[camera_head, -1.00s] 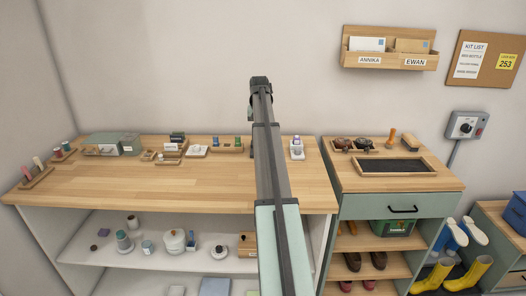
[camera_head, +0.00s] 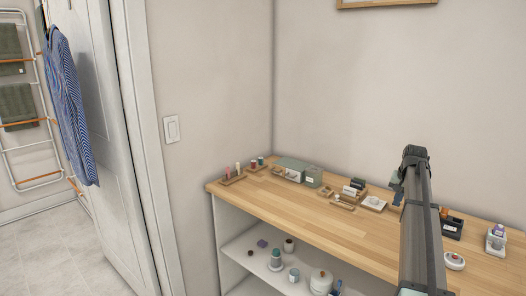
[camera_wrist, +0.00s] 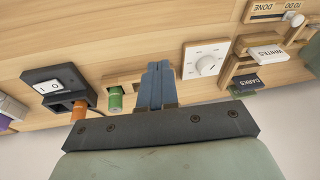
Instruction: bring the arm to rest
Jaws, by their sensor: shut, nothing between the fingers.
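My gripper (camera_wrist: 158,66) is shut and empty in the wrist view, its two blue-grey fingers pressed together. It is over the wooden bench top, between a green peg (camera_wrist: 115,98) and a white dial box (camera_wrist: 205,62). I cannot tell whether the fingers touch the bench. In the head view my arm rises at the right, over the wooden bench (camera_head: 300,218); the fingertips cannot be made out there.
A black switch box (camera_wrist: 48,86) and small blocks marked WHITES (camera_wrist: 266,53) and DARKS (camera_wrist: 246,83) are close by. In the head view a grey-green box (camera_head: 290,167) stands further left. A door (camera_head: 112,130) with a blue striped shirt (camera_head: 68,110) and a towel rack (camera_head: 38,122) are at far left.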

